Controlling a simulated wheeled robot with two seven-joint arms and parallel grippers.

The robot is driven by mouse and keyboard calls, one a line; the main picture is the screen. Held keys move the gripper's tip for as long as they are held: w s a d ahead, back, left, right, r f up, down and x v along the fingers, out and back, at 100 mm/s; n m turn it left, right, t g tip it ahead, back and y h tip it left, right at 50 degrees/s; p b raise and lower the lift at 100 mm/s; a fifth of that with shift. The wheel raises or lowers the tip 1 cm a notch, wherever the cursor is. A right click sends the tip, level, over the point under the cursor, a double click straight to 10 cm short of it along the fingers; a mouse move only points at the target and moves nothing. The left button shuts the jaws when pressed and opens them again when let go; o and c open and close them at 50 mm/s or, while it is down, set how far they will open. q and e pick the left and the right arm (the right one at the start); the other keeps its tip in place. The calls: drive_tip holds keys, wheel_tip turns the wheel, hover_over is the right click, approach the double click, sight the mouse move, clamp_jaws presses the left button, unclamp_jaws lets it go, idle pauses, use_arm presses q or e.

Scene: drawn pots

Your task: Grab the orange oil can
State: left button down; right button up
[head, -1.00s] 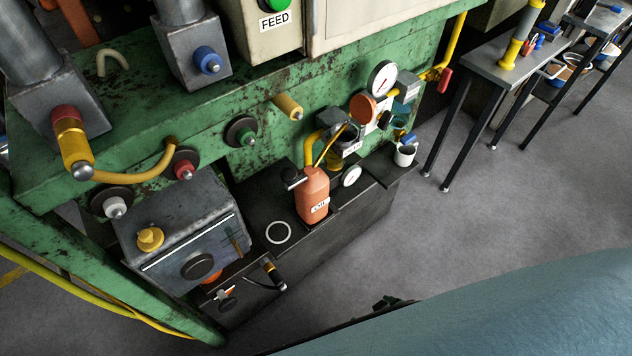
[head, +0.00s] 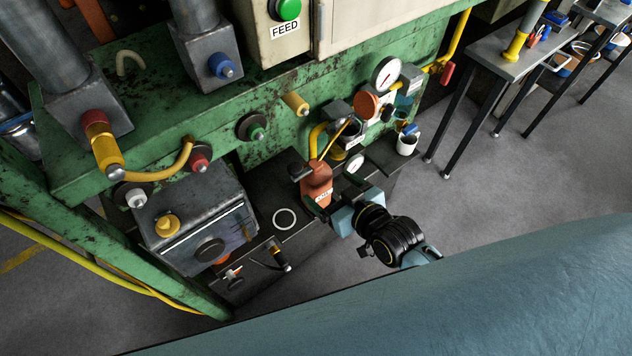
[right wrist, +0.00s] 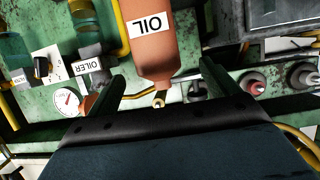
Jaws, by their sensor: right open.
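The orange oil can (head: 316,186) stands upright on the black ledge (head: 262,238) in the head view, with a dark cap and a thin brass spout leaning up to the right. My right gripper (head: 327,204) is open at the can's near side, with its dark fingers reaching toward the body. In the right wrist view the can (right wrist: 154,50) appears upside down, its OIL label facing me, between the lines of the two spread fingers (right wrist: 160,78). I cannot tell whether a finger touches it. My left gripper is not in view.
A white ring (head: 284,219) marks the ledge left of the can. The grey box (head: 200,225) stands left, below the green machine frame. Open floor lies right.

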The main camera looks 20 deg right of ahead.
sight(315, 174)
drive_tip(key=x, duration=0.7)
drive_tip(key=shift+w+d, duration=0.1)
drive_tip(key=shift+w, duration=0.1)
drive_tip(key=shift+r, duration=0.1)
drive_tip(key=c, duration=1.3)
